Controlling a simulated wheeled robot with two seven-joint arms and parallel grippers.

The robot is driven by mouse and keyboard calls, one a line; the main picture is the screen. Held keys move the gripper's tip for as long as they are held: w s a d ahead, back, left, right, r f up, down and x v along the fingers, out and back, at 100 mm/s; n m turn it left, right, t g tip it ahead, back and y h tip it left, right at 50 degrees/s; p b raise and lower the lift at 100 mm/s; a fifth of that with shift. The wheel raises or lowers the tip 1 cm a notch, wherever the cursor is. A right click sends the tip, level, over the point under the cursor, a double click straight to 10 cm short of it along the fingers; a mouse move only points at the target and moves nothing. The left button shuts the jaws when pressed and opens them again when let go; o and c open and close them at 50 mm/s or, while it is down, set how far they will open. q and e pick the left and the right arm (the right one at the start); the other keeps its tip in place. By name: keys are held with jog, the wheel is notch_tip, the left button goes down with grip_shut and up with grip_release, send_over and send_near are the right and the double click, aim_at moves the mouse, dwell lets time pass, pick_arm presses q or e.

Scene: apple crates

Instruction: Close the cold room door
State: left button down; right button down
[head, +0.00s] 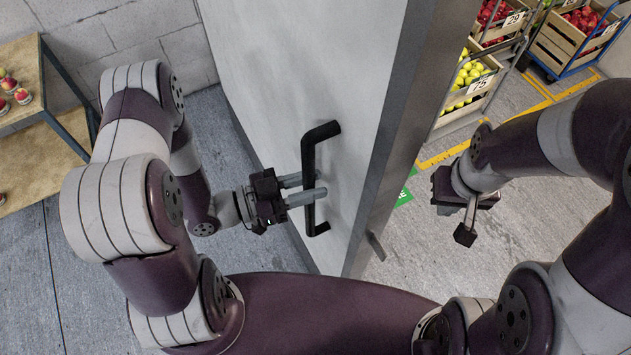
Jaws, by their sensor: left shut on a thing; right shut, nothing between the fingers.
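The cold room door (275,75) is a pale grey slab that stands ajar in the middle of the head view, its edge (392,120) turned towards me. A black bar handle (309,165) is fixed to its left face. My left gripper (312,189) is at the handle, its two fingers shut on the bar around its middle. My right gripper (465,228) is on the other side of the door edge, shut and empty, apart from the door. The door's hinge side is out of view.
Crates of yellow-green apples (468,80) and red apples (580,20) stand on racks beyond the door. Yellow lines (440,157) mark the floor there. A wooden shelf (25,65) with several apples stands at the left by a block wall (140,35).

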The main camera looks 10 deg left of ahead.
pick_arm(q)
jog(key=shift+s+d, duration=0.15)
jog(key=shift+s, duration=0.1)
pick_arm(e)
jog(key=shift+s, duration=0.1)
pick_arm(q)
jog(key=c, duration=1)
grip_release()
jog(key=shift+s, duration=0.1)
jog(key=shift+s+d, duration=0.15)
pick_arm(e)
jog(key=shift+s+d, duration=0.2)
jog(key=shift+s, duration=0.05)
jog(key=shift+w+a, duration=0.1)
jog(key=shift+w, duration=0.05)
pick_arm(q)
jog(key=b+v, duration=0.4)
jog(key=v, duration=0.8)
jog(key=shift+s+a+r, duration=0.15)
jog(key=shift+s+a, duration=0.05)
jog(key=shift+a, duration=0.1)
pick_arm(e)
notch_tip(320, 180, down, 4)
jog(key=shift+r, duration=0.1)
